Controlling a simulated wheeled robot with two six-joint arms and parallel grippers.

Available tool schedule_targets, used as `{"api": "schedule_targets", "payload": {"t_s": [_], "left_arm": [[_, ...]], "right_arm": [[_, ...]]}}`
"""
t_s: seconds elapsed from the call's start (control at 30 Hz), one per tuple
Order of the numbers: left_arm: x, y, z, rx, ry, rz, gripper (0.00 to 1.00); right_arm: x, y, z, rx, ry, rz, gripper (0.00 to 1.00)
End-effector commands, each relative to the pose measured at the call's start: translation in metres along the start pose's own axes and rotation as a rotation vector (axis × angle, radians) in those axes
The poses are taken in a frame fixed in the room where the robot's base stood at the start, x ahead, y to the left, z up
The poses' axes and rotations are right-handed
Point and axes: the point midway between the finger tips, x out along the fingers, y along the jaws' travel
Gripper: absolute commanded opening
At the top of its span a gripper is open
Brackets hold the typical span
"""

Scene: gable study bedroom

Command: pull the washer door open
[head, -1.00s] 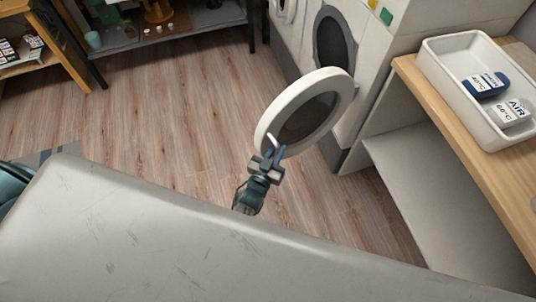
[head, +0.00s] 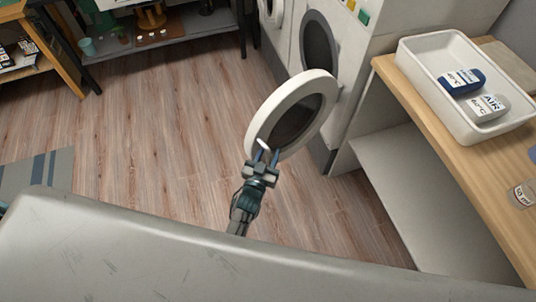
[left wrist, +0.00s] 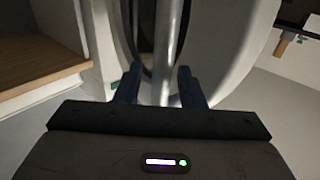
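The washer door (head: 316,83), a white ring around dark glass, stands swung well out from the washer (head: 352,75), whose dark round opening (head: 317,42) is bare. A pale bar handle (head: 263,145) is on the door's near edge. My left gripper (head: 267,157) is at this handle with its fingers apart. In the left wrist view, the handle (left wrist: 166,45) runs upright between the two fingertips (left wrist: 160,88), with a gap visible on its left side. The door (left wrist: 235,45) rises behind it. My right gripper is not in view.
A wooden counter (head: 425,108) with a white tray (head: 413,58) holding two labelled bottles stands to the right, open space beneath. A shelf (head: 190,28) stands at the back. Wood floor (head: 160,130) left of the door is clear.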

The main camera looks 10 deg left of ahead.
Motion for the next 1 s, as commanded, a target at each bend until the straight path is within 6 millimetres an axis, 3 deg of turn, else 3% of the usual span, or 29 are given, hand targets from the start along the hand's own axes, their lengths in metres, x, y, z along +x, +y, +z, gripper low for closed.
{"api": "schedule_targets", "payload": {"t_s": [0.37, 0.8, 1.0], "left_arm": [[-0.013, 0.0, 0.004, 0.0, -0.009, 0.0, 0.35], [-0.092, 0.001, 0.004, 0.001, -0.008, 0.0, 0.35], [-0.107, 0.001, 0.002, 0.001, -0.005, 0.001, 0.35]], "right_arm": [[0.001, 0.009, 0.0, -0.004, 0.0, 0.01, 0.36], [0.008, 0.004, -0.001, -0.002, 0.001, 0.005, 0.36], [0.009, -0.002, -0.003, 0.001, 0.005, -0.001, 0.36]]}}
